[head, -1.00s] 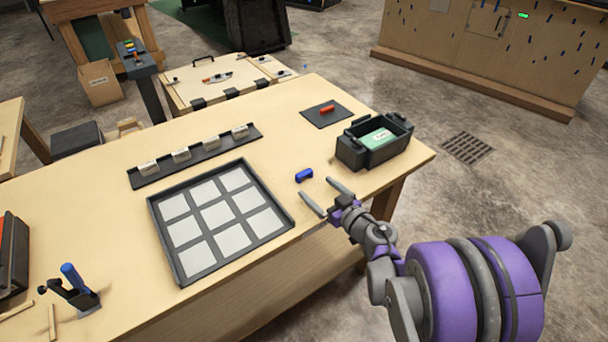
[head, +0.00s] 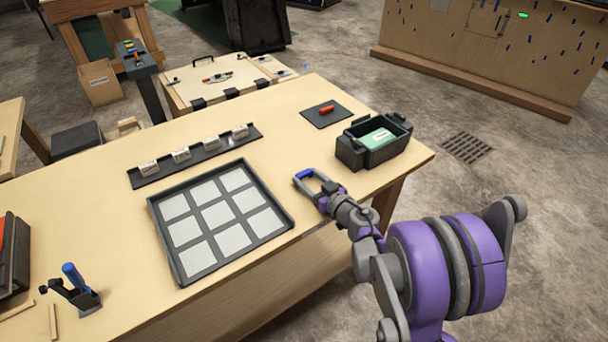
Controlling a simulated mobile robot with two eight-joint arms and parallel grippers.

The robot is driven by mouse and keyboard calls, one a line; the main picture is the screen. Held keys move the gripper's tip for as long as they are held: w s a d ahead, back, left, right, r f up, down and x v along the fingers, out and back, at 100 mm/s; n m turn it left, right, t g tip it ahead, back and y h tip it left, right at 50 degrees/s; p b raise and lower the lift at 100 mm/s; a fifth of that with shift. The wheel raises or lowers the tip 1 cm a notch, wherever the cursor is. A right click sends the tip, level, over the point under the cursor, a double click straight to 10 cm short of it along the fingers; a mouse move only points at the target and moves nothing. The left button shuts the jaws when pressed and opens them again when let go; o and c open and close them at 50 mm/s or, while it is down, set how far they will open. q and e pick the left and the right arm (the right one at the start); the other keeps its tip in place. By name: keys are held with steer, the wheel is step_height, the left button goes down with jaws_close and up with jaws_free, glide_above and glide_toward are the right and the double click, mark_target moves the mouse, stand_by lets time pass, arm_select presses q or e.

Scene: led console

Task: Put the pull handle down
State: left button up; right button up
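A small blue piece (head: 305,174), which may be the pull handle, lies at the table's right front edge, beside the tray with square panels. My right gripper (head: 309,176) reaches it from the lower right. Its two grey fingers stand apart with the blue piece between their tips. I cannot tell whether they press on it. A red piece (head: 327,110), also handle-like, lies on a dark mat (head: 318,121) farther back. My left gripper is out of view.
A dark tray (head: 182,275) of pale squares lies left of my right gripper. A rack (head: 140,182) of several white blocks lies behind the tray. A blue-handled tool (head: 75,285) stands front left.

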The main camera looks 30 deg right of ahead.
steer(key=c, duration=0.8)
